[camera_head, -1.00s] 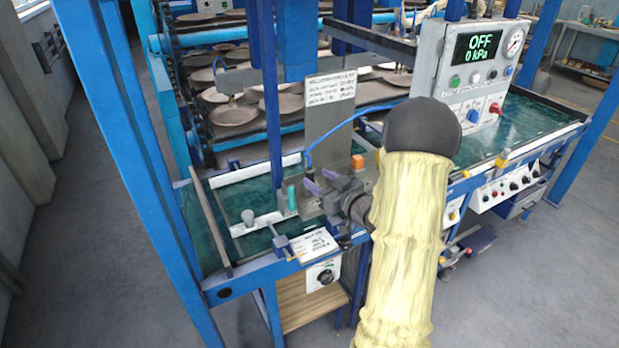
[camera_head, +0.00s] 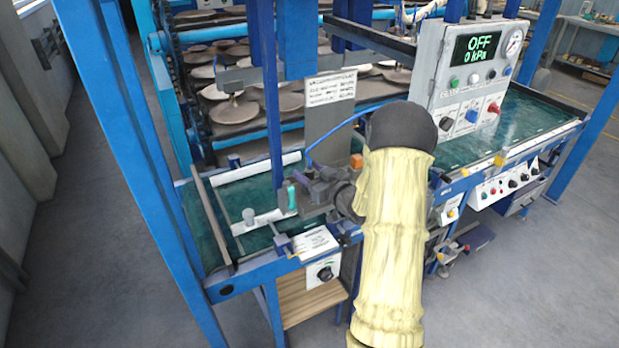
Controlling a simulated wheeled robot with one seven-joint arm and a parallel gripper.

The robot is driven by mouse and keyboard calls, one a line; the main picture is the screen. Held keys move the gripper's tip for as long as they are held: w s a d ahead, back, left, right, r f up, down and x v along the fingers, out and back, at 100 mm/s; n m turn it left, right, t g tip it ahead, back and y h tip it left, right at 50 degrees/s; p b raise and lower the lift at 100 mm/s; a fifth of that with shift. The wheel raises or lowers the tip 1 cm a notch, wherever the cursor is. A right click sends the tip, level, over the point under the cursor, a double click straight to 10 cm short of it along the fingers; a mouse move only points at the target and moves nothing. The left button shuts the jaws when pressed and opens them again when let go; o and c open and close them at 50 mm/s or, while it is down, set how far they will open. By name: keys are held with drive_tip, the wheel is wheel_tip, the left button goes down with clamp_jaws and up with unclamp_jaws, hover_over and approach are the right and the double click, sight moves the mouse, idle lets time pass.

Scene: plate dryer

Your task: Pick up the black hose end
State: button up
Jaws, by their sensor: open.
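My gripper (camera_head: 304,182) is small in the view, at the end of my yellow-sleeved arm, low over the green worktop in front of a grey upright plate. Its jaws are open, pointing left, near a small teal upright handle (camera_head: 292,198). A thin blue hose (camera_head: 335,135) curves from behind my arm down to the spot just behind the gripper. I cannot make out a black hose end there; the gripper and its dark wrist may hide it.
A green worktop (camera_head: 262,240) with a white bar and a grey knob lies left of the gripper. An orange block (camera_head: 356,160) sits behind my wrist. A blue post (camera_head: 271,110) stands close by. A control box (camera_head: 470,75) reading OFF, 0 kPa stands right.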

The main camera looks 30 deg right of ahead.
drive_tip(key=c, duration=1.1)
drive_tip(key=shift+o, duration=0.2)
drive_tip(key=shift+r, duration=0.1)
wheel_tip(320, 180, up, 10)
drive_tip(key=shift+f+b, duration=0.1)
drive_tip(key=shift+b, duration=0.4)
